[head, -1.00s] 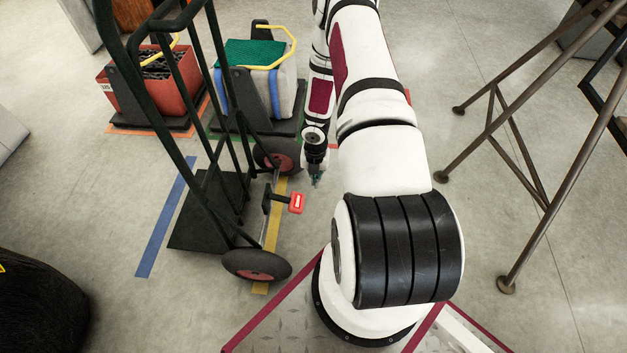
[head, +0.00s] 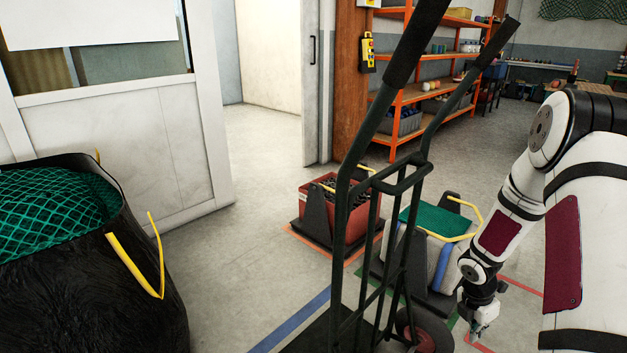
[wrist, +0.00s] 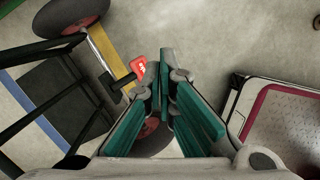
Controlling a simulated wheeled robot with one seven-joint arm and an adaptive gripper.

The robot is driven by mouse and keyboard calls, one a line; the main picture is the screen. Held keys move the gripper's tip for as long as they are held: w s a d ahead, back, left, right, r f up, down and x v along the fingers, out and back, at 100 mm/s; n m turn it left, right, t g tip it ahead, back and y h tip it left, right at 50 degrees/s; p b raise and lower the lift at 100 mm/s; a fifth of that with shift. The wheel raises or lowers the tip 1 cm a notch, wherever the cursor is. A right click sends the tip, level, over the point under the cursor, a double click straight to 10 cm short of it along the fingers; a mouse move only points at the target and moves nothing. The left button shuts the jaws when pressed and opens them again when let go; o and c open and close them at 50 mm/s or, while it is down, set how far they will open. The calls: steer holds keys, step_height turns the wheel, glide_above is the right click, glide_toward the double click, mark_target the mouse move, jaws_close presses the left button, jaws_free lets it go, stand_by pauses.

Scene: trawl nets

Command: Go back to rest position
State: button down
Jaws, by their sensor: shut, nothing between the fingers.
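My gripper (head: 478,334) hangs low at the end of my arm, at the lower right of the head view, just right of the hand truck (head: 392,200). In the wrist view my gripper (wrist: 165,65) points down at the floor. Its green-padded fingers are together at the tips with nothing between them. A red-ended black handle or lever (wrist: 137,68) on the hand truck shows left of the fingertips in the wrist view, and I cannot tell how far below them it is. A hand truck wheel is partly hidden behind the fingers.
A red crate (head: 340,222) and a pale bin with a green net (head: 436,222) stand behind the hand truck. A black bag of green net (head: 90,290) is at the left. Orange shelves (head: 398,90) stand at the back. The floor is open near the doorway.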

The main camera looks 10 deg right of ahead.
steer(key=s+a+r+m, duration=0.2)
steer(key=a+r+m, duration=0.2)
steer(key=r, duration=0.5)
steer(key=s+a+r+m+h, duration=0.1)
steer(key=s+a+r+m, duration=0.2)
steer(key=r, duration=0.7)
steer(key=s+a+r+m, duration=0.2)
steer(key=a+r+m, duration=0.2)
steer(key=r, duration=0.5)
steer(key=s+a+r+m+y, duration=0.2)
steer(key=s+a+r+m, duration=0.25)
steer(key=s+a, duration=0.55)
steer(key=s+a+r+m+y, duration=0.25)
steer(key=s+a+m, duration=0.25)
steer(key=s+a, duration=0.5)
step_height(320, 180, up, 29)
steer(key=s+d+t+p, duration=0.2)
steer(key=d+t+p, duration=0.1)
steer(key=p, duration=2.4)
steer(key=shift+r+t, duration=0.15)
steer(key=shift+t, duration=0.65)
